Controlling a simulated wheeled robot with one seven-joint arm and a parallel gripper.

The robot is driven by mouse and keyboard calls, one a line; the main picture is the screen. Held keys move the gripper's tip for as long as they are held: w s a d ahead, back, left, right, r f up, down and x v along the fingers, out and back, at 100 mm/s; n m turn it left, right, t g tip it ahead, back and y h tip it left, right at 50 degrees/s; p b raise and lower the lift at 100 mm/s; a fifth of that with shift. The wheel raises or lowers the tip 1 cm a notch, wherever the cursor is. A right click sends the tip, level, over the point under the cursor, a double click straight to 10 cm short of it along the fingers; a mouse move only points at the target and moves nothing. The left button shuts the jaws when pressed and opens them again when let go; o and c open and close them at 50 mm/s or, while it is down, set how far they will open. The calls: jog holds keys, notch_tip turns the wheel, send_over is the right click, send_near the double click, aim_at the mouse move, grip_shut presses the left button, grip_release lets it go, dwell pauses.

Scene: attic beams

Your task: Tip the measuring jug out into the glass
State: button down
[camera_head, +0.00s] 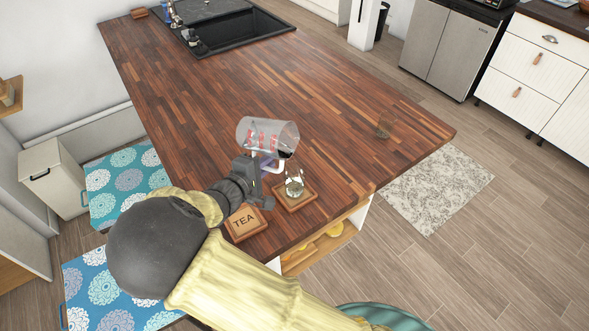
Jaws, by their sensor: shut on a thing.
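The measuring jug (254,131) is clear with red markings. It is tipped nearly onto its side above the wooden counter (215,92). My gripper (267,168) is shut on the jug's pale handle, below its body. A small glass (294,187) stands upright on a square wooden coaster (306,198), just below and right of the jug. The glass holds something pale low down, but I cannot tell what. A dark patch shows at the jug's lower right end. Whether anything is flowing out cannot be made out.
A wooden block marked TEA (245,222) lies left of the coaster, close to my arm. A black sink (240,33) is at the far end. The middle of the counter is clear.

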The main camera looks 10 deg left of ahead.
jog(key=shift+a+r+m+b, duration=0.2)
jog(key=shift+r+m+b, duration=0.4)
jog(key=shift+b, duration=1.35)
dwell(1.0)
jog(key=shift+f+y+b, duration=0.2)
jog(key=shift+y+b, duration=0.1)
jog(key=shift+b, duration=0.25)
jog(key=shift+r, duration=0.1)
jog(key=p, duration=0.3)
jog(key=f+n+h+p, duration=0.1)
jog(key=p, duration=0.2)
jog(key=shift+d+f+n+p, duration=0.15)
jog(key=shift+d+n+p, duration=0.1)
jog(key=shift+n+p, duration=0.05)
jog(key=shift+n+p, duration=0.3)
jog(key=shift+p, duration=0.55)
